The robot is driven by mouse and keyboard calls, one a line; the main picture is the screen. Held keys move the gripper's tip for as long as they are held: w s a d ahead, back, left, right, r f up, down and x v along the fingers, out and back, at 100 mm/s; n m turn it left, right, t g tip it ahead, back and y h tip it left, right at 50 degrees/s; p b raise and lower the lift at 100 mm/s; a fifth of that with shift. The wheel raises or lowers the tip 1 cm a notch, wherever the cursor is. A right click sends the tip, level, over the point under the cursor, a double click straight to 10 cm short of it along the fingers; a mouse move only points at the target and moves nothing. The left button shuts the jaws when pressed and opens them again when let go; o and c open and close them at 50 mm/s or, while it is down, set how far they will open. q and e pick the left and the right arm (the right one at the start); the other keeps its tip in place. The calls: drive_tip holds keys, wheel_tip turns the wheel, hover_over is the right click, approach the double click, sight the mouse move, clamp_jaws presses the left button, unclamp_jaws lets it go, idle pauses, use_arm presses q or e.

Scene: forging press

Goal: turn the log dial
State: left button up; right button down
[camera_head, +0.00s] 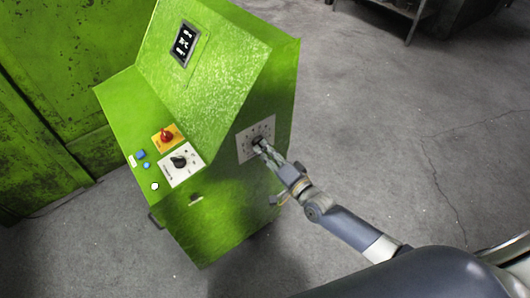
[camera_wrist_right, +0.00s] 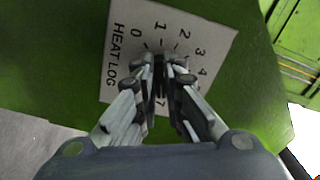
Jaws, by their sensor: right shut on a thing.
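The log dial sits on a white square plate (camera_head: 244,150) on the right side face of the green console. In the right wrist view the plate (camera_wrist_right: 122,62) reads HEAT LOG, with numbers from 0 upward around the dial. My right gripper (camera_head: 262,148) reaches the dial from the lower right. In the wrist view its two fingers (camera_wrist_right: 161,68) are closed around the dial's dark knob, which they mostly hide. The knob's pointer direction cannot be told. My left gripper is not in view.
The green console (camera_head: 230,200) carries a red switch on a yellow plate (camera_head: 167,137), a black dial on a white plate (camera_head: 180,163), blue buttons and a tilted display (camera_head: 184,44). A large green machine (camera_head: 50,100) stands at left. Grey floor is open at right.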

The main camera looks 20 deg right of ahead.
drive_tip(key=shift+f+m, duration=0.1)
drive_tip(key=shift+m, duration=0.4)
drive_tip(key=c, duration=1.7)
unclamp_jaws()
drive_tip(key=v, duration=1.2)
